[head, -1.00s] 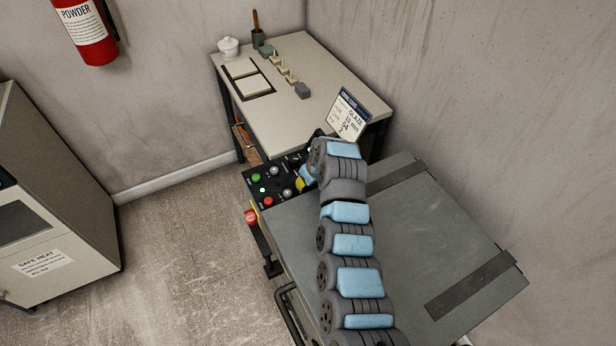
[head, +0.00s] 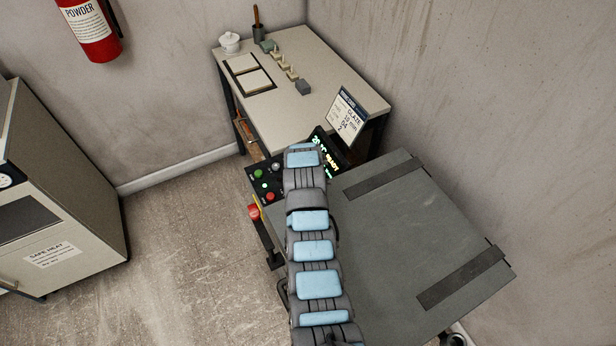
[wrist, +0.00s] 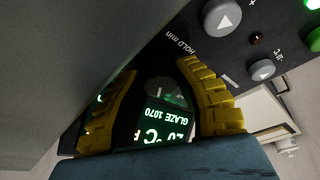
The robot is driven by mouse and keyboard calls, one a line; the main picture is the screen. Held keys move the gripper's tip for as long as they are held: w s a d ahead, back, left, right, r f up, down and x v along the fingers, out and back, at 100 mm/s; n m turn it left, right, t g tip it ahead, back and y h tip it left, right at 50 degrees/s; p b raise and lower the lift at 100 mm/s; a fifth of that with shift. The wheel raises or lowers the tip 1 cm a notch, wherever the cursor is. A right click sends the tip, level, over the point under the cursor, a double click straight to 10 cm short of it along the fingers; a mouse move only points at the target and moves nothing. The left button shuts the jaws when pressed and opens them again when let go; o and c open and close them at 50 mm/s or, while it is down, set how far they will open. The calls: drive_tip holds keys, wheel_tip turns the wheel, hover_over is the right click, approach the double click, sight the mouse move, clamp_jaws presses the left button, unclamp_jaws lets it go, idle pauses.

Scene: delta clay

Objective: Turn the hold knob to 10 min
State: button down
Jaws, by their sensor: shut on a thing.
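In the wrist view, the hold knob (wrist: 160,87) is a dark grey round knob beside the label "HOLD min". My gripper (wrist: 157,68) has its yellow ribbed fingers on either side of it, shut on it. The knob's pointer and scale are too dark and covered to read. The lit display (wrist: 166,122) reads "GLAZE 1070" and part of a °C value, upside down. In the head view, my arm hides the gripper and the knob; the display (head: 326,153) shows beyond the arm.
Another pointer knob (wrist: 222,17) and a smaller °C knob (wrist: 262,70) sit near the fingers. Green (head: 258,174) and red (head: 270,197) buttons and a red stop button (head: 254,212) are left of my arm. A card (head: 347,116) reads "GLAZE", "10 min".

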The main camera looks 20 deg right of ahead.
drive_tip(key=shift+f+m, duration=0.15)
drive_tip(key=shift+m, duration=0.25)
drive_tip(key=c, duration=0.7)
unclamp_jaws()
drive_tip(key=shift+c, duration=0.2)
drive_tip(key=shift+r, duration=0.2)
drive_tip(key=shift+r, duration=0.45)
drive_tip(key=v, duration=1.1)
drive_tip(key=shift+a, duration=0.15)
drive_tip(key=shift+s, duration=0.1)
